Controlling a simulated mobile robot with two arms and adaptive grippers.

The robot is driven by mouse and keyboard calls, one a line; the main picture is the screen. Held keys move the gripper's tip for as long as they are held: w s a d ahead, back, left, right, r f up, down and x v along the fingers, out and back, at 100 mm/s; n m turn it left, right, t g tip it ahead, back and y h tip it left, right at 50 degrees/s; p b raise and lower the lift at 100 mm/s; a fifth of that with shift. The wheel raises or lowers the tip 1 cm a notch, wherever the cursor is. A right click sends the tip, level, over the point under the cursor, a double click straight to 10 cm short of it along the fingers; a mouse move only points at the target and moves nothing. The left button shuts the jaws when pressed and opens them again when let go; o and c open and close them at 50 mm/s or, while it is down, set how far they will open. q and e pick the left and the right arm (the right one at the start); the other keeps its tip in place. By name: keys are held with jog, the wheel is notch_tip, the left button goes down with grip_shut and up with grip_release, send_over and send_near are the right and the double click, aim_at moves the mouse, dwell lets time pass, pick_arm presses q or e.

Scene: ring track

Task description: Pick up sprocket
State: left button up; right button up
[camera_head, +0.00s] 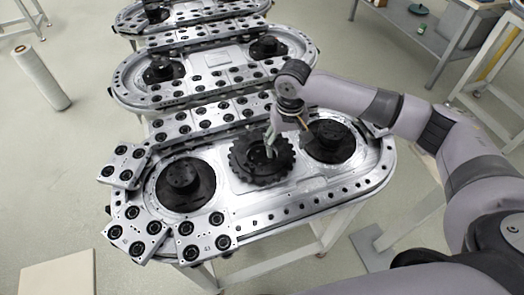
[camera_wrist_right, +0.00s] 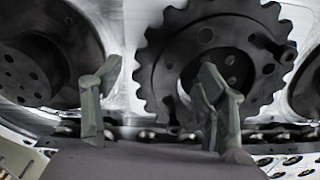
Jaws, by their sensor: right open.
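The sprocket (camera_head: 247,172) is a dark toothed disc with holes. It lies flat on the middle of the nearest silver oval track, between two black round hubs. In the right wrist view the sprocket (camera_wrist_right: 178,48) fills the upper middle, and one finger overlaps its lower part. My right gripper (camera_head: 273,142) is over the sprocket's far right part in the head view. I cannot tell whether a finger touches the sprocket. My left gripper is not in view.
A left hub (camera_head: 184,186) and a right hub (camera_head: 331,143) flank the sprocket. Silver plates with black rollers (camera_head: 205,236) line the track's edge. More oval tracks (camera_head: 215,62) stand behind. A white cylinder (camera_head: 41,78) stands on the floor at left. A grey bench (camera_head: 440,45) is at upper right.

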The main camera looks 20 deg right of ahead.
jog(key=shift+f, duration=0.45)
grip_shut()
dwell(0.6)
jog(key=shift+r, duration=0.1)
